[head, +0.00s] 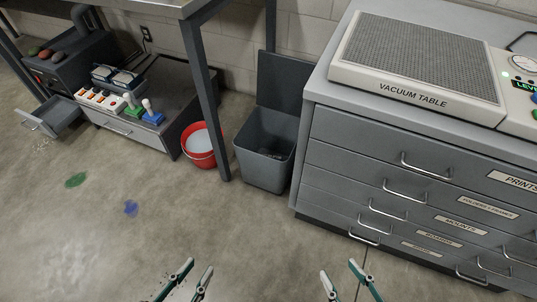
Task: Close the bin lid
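The grey bin (264,161) stands on the floor by the wall, between a table leg and the drawer cabinet. Its dark lid (283,80) is open, standing upright at the back of the bin. The inside is dark, with something indistinct at the bottom. My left gripper (198,270) is at the bottom edge of the head view, its fingers apart and nothing between them. My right gripper (338,268) is at the bottom right of centre, also with fingers apart and empty. Both are well short of the bin, over the floor.
A grey drawer cabinet (345,150) with a vacuum table (417,70) on top stands close to the bin's right. A red bucket (199,160) and the table leg (206,100) are on its left. An open drawer (50,117) juts out far left. The floor in front is clear.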

